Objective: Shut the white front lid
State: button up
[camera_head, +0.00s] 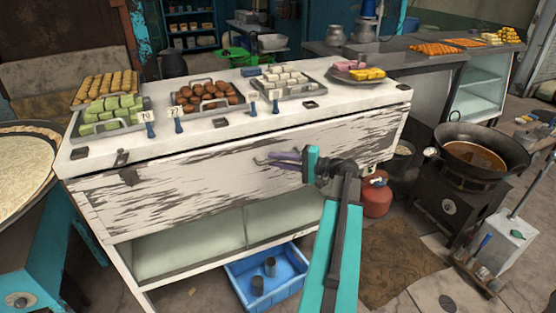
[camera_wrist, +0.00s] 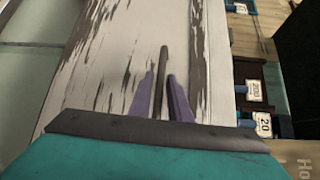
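The white front lid (camera_head: 200,185) is a long panel with peeling paint on the front of the white counter. It hangs below the counter top, and I cannot tell whether it lies fully flush. It also shows in the wrist view (camera_wrist: 130,40). My gripper (camera_head: 264,159) is at the front of the lid, right of its middle. In the wrist view its two purple fingers (camera_wrist: 161,75) stand apart on either side of a thin dark handle bar (camera_wrist: 163,58). A narrow gap shows beside the bar, so the fingers look open around it.
Trays of sweets (camera_head: 208,97) and small price tags stand on the counter top. Below the lid are a pale shelf (camera_head: 190,245) and a blue crate (camera_head: 285,284) on the floor. A red gas cylinder (camera_head: 377,198) and a black wok (camera_head: 480,150) stand to the right.

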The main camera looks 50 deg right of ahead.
grip_shut()
jog(key=shift+w+d+r+b, duration=0.2)
jog(key=shift+w+d, duration=0.05)
jog(key=shift+w, duration=0.25)
jog(key=shift+w+d+r+b, duration=0.15)
jog(key=shift+w+d+b, duration=0.05)
jog(key=shift+w, duration=0.25)
grip_release()
jog(key=shift+f, duration=0.1)
